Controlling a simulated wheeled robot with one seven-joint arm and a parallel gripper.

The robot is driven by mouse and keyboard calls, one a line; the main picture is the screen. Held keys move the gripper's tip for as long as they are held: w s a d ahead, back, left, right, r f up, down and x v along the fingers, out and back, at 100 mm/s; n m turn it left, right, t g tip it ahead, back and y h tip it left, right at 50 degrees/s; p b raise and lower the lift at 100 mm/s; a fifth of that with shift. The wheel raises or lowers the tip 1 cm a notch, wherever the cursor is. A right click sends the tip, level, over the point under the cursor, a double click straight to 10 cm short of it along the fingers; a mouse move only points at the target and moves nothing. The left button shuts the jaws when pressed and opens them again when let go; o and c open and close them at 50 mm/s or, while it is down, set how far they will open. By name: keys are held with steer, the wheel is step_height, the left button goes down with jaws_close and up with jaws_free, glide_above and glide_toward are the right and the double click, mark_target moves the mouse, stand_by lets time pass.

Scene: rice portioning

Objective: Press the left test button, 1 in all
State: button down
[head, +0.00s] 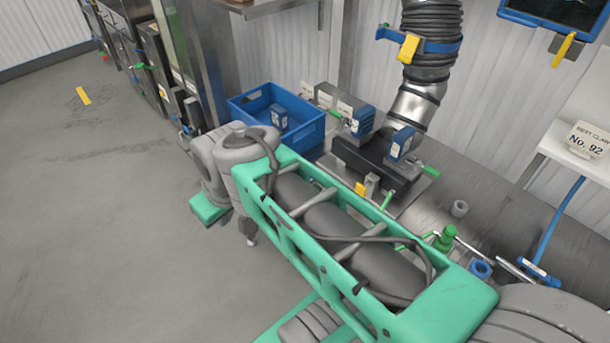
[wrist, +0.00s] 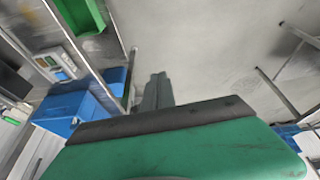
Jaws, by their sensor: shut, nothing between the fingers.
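I cannot make out a left test button in either view. Two small blue devices with white faces, a left one (head: 364,120) and a right one (head: 402,142), stand at a dark fixture (head: 375,172) on the metal bench in the head view. My gripper (wrist: 158,80) shows in the wrist view with its two fingers together and nothing between them. It points toward a plain grey surface and touches nothing that I can see. In the head view my arm reaches across the front of the bench, left of the fixture, and hides part of the bench.
A blue crate (head: 239,109) with a blue-and-white box (head: 278,116) inside stands left of the fixture. A ribbed duct (head: 432,65) hangs above the fixture. Green-handled clamps (head: 431,171) and a green knob (head: 445,238) stick up from the bench. The floor (head: 90,220) at left is open.

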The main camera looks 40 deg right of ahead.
steer(key=w+d+f+n+t+y+b, duration=0.1)
steer(key=w+d+n, duration=0.35)
steer(key=d, duration=0.55)
steer(key=w+d+f+n+t+y+b, duration=0.1)
steer(key=w+d+n+t, duration=0.3)
steer(key=d, duration=0.6)
steer(key=s+d+n, duration=0.1)
steer(key=d+n, duration=0.1)
steer(key=d, duration=0.8)
steer(key=shift+s+f, duration=0.2)
steer(key=shift+f, duration=0.1)
steer(key=shift+f, duration=0.1)
step_height(320, 180, down, 8)
steer(key=b, duration=0.5)
steer(key=shift+f, duration=0.35)
steer(key=shift+f+b, duration=0.15)
steer(key=shift+b, duration=0.2)
steer(key=shift+f+b, duration=0.25)
steer(key=shift+b, duration=0.25)
